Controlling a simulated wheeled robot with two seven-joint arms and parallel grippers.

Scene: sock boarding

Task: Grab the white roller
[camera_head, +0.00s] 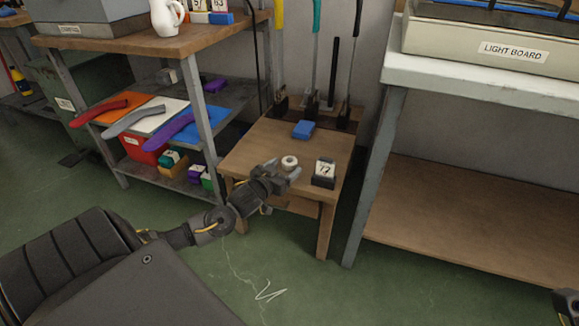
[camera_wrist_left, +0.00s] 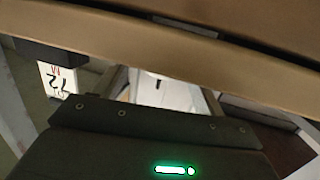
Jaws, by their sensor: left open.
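The white roller (camera_head: 289,161) is a small white ring-like piece on the top of the low wooden table (camera_head: 245,150) in the head view. My left gripper (camera_head: 284,171) is open and at the table's near side, just in front of the roller. Its fingertips point toward the right of the roller, and I cannot tell whether they touch it. In the left wrist view a pale patch (camera_wrist_left: 165,90) shows between the finger parts; I cannot tell what it is. A dark part of my right arm shows at the lower right corner; its jaws are not clear.
A blue block (camera_head: 303,130) lies farther back. Upright tools stand behind the table. A shelf with socks (camera_head: 165,118) is on the left, and a bench (camera_head: 480,88) on the right.

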